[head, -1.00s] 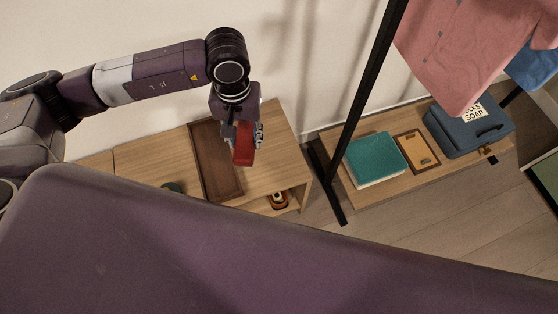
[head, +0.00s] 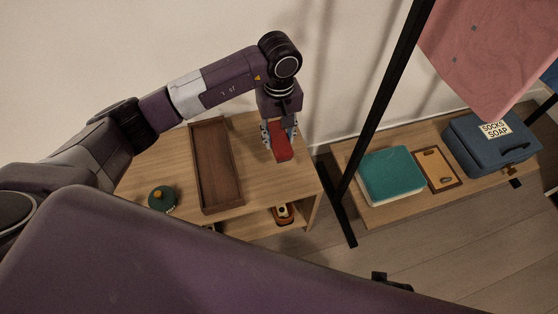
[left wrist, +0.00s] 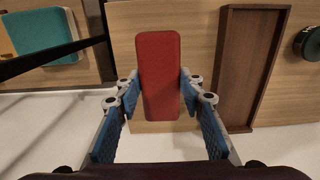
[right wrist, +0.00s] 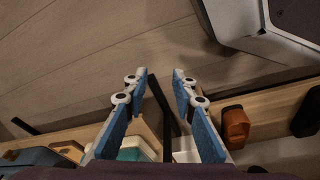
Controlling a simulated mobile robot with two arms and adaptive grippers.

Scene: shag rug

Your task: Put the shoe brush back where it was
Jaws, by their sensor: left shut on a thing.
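A red oblong block with rounded corners, which I take to be the shoe brush (head: 281,142), is between the fingers of my left gripper (head: 280,132). No bristles show. In the left wrist view the brush (left wrist: 159,75) sits upright in the picture between the blue finger pads of my left gripper (left wrist: 159,90), which are shut on it. It is over the right part of the wooden bench (head: 260,185), to the right of the empty brown tray (head: 217,165). I cannot tell whether it touches the bench top. My right gripper (right wrist: 160,75) is open and empty.
A green round thing with a knob (head: 162,198) lies left of the tray. A brown item (head: 284,213) is on the bench's lower shelf. A black rack post (head: 385,100) stands to the right, with a teal box (head: 391,174), small tray (head: 437,168) and blue case (head: 490,143).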

